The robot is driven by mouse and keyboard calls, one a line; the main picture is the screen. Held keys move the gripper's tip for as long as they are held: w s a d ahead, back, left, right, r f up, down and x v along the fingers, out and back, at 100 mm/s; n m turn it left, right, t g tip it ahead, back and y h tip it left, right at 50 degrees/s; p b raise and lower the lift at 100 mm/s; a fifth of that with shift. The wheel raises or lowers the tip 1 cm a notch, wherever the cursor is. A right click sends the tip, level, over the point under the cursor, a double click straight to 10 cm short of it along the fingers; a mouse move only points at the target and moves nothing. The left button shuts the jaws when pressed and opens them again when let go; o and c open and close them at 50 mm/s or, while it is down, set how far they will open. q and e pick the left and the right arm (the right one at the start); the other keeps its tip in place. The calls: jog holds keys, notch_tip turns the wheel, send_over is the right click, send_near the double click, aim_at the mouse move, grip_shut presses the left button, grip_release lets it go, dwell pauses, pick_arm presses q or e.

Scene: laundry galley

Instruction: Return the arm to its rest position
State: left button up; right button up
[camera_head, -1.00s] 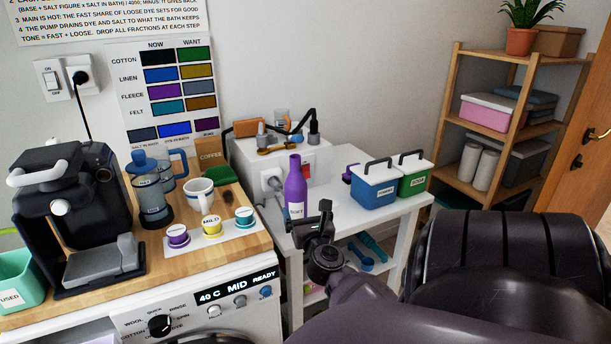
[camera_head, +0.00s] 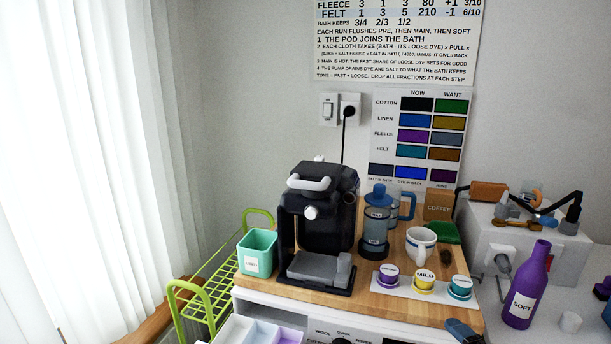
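Neither arm shows clearly in the head view. A dark blue-grey piece (camera_head: 462,330) juts up at the bottom edge, in front of the right front corner of the wooden counter. It may be the tip of my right gripper, but its fingers cannot be made out. My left gripper is out of view. The purple SOFT bottle (camera_head: 524,290) stands upright on the white side table at right, apart from that piece.
The wooden counter (camera_head: 378,306) holds a black coffee machine (camera_head: 325,215), a French press (camera_head: 375,228), a white mug (camera_head: 420,244), several small labelled pods and a teal USED bin (camera_head: 257,252). A green rack (camera_head: 205,295) stands at left near the curtain (camera_head: 80,170).

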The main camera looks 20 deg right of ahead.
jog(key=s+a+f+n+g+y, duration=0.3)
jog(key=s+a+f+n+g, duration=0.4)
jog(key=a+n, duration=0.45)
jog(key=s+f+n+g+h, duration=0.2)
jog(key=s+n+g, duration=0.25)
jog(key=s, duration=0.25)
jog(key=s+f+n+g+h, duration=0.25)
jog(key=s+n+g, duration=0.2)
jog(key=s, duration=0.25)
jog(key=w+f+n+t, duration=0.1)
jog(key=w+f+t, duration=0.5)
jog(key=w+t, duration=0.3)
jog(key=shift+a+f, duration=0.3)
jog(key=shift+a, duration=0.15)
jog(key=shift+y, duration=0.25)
